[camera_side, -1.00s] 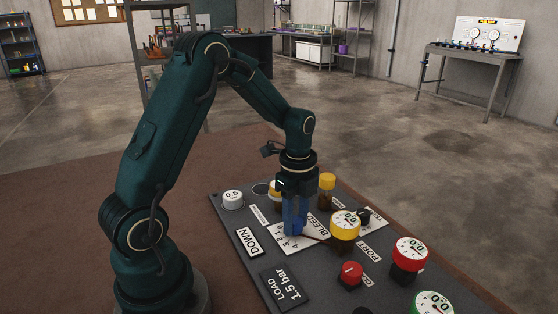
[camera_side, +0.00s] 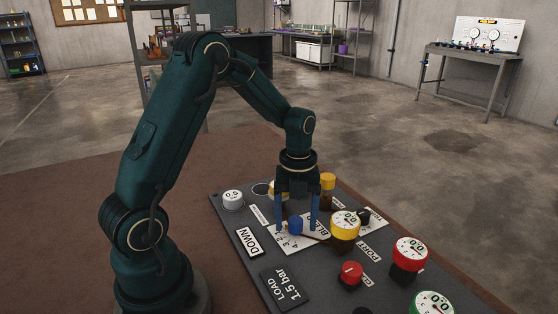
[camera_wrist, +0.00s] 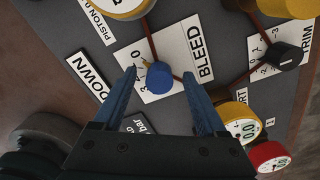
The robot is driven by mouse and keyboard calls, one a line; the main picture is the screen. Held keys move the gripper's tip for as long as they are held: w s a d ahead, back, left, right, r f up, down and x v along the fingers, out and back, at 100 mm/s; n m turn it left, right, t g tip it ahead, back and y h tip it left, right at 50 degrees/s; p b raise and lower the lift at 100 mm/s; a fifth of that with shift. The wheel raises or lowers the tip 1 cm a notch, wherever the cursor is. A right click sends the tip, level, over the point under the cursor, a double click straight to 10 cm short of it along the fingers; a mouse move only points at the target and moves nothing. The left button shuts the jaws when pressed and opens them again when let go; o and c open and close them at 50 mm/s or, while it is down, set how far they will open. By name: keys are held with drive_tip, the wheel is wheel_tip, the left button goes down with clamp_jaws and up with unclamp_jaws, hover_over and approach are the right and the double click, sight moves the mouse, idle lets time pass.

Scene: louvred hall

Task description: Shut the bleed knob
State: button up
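The blue bleed knob (camera_side: 295,226) stands on the white BLEED plate of the dark panel. In the wrist view the knob (camera_wrist: 162,78) has a small yellow pointer on its upper-left side, directed toward the 0 end of the printed scale. My gripper (camera_side: 297,222) is over the knob, with one blue finger at each side of it. In the wrist view my gripper (camera_wrist: 160,74) is open, with clear gaps between its fingers and the knob. The fingertips' exact height relative to the knob is hard to tell.
A yellow-ringed gauge (camera_side: 345,226) stands close to the right of the knob. A black TRIM knob (camera_wrist: 285,55), a red knob (camera_side: 350,274) and a red gauge (camera_side: 410,253) are also on the panel. A dark LOAD plate (camera_side: 285,287) lies toward the front.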

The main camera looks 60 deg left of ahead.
sight(296, 220)
drive_tip(key=shift+r, duration=3.45)
drive_tip(key=shift+r, duration=0.1)
wheel_tip(296, 220, up, 5)
